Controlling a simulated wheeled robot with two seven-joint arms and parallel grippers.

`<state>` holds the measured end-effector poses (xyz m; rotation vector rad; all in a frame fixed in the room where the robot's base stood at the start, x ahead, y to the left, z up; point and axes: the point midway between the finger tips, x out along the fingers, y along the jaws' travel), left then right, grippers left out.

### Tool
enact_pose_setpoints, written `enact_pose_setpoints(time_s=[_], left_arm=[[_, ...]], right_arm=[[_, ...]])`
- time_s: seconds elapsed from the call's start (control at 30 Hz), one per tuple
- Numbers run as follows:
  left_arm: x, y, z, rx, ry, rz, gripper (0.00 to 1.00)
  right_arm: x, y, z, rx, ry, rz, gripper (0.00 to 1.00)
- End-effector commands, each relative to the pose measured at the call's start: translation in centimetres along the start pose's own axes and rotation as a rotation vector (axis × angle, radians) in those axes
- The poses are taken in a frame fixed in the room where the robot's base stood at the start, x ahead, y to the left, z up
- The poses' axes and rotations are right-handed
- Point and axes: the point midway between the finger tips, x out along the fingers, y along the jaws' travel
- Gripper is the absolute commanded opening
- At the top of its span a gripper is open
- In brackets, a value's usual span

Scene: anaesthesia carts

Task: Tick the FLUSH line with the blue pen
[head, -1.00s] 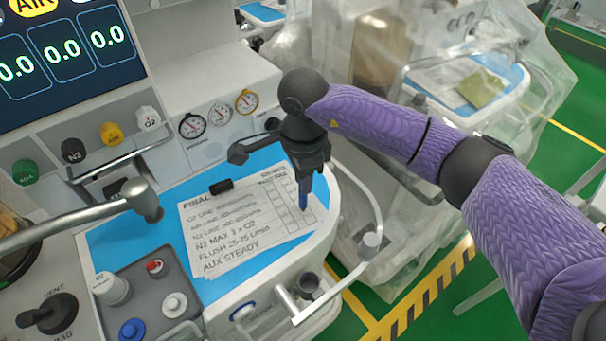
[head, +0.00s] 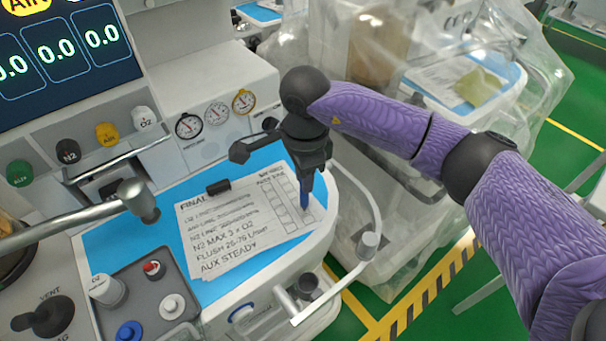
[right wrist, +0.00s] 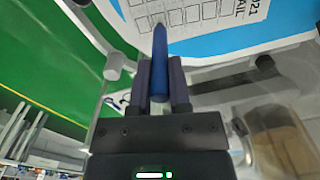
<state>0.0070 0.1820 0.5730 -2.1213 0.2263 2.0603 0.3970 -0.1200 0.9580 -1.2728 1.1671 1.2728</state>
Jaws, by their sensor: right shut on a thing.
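The printed checklist (head: 222,236) lies on the blue cart top. Its FLUSH line (head: 231,251) is near the bottom, above AUX STEADY; the upper lines look struck through or blurred. A grid of boxes runs down the sheet's right side. My right gripper (head: 309,168) is shut on the blue pen (head: 306,196), which points down with its tip over the lower right of the grid. I cannot tell whether the tip touches paper. In the right wrist view the pen (right wrist: 159,64) sticks out between the fingers toward the sheet (right wrist: 196,14). My left gripper is not in view.
A black clip (head: 219,187) sits at the sheet's top edge. A grey tray (head: 147,284) with coloured knobs stands front left. A metal arm (head: 75,216) reaches in from the left. A rail (head: 372,215) curves around the cart's right side. A plastic-covered cart stands behind.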

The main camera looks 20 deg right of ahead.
Motion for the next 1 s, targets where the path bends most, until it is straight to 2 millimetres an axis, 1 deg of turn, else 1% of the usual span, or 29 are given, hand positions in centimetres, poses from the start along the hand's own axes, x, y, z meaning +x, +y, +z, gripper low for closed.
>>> enact_pose_setpoints(time_s=[0.47,0.57,1.0], left_arm=[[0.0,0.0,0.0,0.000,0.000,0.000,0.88],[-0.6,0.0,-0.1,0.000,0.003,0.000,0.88],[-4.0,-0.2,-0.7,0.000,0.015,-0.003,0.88]], right_arm=[[-0.1,0.0,-0.3,0.000,0.001,0.000,0.00],[-1.0,0.0,-0.2,0.001,0.000,-0.001,0.00],[-6.1,0.0,-0.2,0.001,0.000,-0.001,0.00]])
